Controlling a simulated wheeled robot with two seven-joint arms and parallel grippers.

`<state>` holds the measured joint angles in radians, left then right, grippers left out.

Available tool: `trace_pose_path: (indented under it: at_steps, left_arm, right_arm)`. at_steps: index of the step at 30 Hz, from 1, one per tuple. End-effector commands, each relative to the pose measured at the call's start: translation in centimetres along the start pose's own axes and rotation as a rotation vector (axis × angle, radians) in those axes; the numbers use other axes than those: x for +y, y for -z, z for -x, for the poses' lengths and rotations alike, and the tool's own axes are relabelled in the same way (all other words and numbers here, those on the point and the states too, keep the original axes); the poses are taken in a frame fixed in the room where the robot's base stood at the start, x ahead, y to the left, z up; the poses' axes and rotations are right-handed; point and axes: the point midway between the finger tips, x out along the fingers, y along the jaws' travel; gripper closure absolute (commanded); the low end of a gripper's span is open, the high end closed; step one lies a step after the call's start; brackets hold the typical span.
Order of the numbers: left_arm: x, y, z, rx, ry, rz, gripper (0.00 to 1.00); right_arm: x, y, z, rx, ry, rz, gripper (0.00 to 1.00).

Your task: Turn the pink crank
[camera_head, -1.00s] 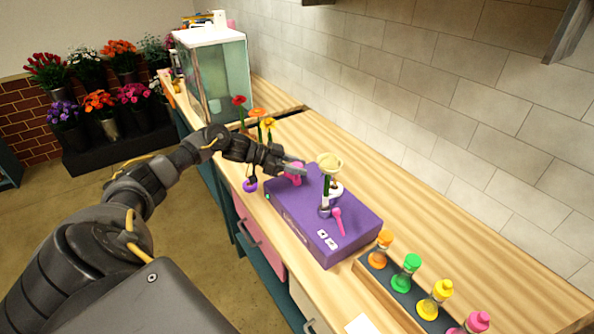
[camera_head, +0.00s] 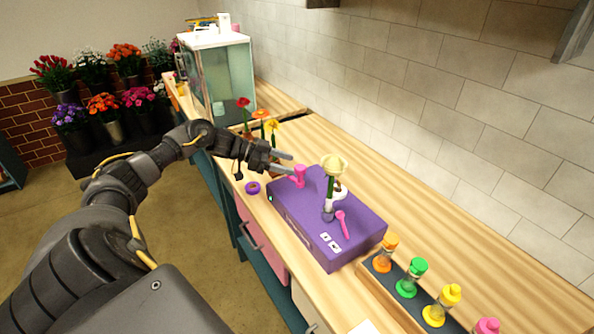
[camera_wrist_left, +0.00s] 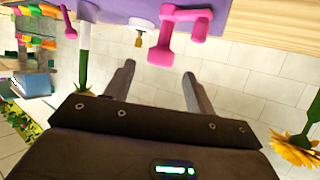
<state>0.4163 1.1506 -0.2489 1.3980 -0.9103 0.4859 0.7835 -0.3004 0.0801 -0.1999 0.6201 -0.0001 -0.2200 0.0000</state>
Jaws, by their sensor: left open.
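The pink crank (camera_head: 299,176) is on the left end of the purple box (camera_head: 313,248) on the counter. In the left wrist view the crank (camera_wrist_left: 168,46) is just past my fingertips, near the top of the picture. My left gripper (camera_head: 292,165) is open, its fingers pointing at the crank. In the wrist view the two fingers (camera_wrist_left: 159,72) are spread with nothing between them. A smaller pink lever (camera_head: 342,223) is on the box's top, beside a holder with a cream flower (camera_head: 334,164) on a green stem. My right gripper is not in view.
Red, orange and yellow flowers (camera_head: 272,125) stand close behind my left gripper. A purple ring (camera_head: 253,187) lies near the counter's front edge. A rack (camera_head: 386,281) with several coloured bottles is to the right. The counter behind the box is clear.

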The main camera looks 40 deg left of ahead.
Motion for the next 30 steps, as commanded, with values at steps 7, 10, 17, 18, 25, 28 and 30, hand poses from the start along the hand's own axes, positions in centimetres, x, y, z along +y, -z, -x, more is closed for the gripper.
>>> trace_pose_path:
  at_steps: [7, 10, 17, 18, 25, 28, 30]
  left_arm:
    - [0.0, -0.3, 4.1, -0.003, 0.001, 0.001, 0.45]
    - [0.0, -0.2, 5.0, -0.001, 0.0, 0.0, 0.45]
    - [0.0, 0.1, 5.6, 0.001, 0.0, -0.001, 0.45]
    - [0.0, 0.1, 5.6, 0.001, 0.0, -0.001, 0.45]
    - [0.0, 0.1, 5.5, 0.001, 0.0, -0.001, 0.45]
    - [0.0, 0.1, 5.5, 0.001, 0.0, -0.001, 0.45]
    - [0.0, 0.1, 5.5, 0.001, 0.0, 0.0, 0.45]
  right_arm:
    - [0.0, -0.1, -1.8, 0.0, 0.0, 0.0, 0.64]
    - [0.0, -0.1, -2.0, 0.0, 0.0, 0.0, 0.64]
    - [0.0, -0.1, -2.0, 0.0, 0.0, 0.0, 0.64]
    - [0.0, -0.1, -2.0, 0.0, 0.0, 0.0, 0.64]
    - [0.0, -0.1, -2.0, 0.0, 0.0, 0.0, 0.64]
    - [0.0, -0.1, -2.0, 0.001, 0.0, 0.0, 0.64]
    - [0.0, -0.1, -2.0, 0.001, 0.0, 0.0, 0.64]
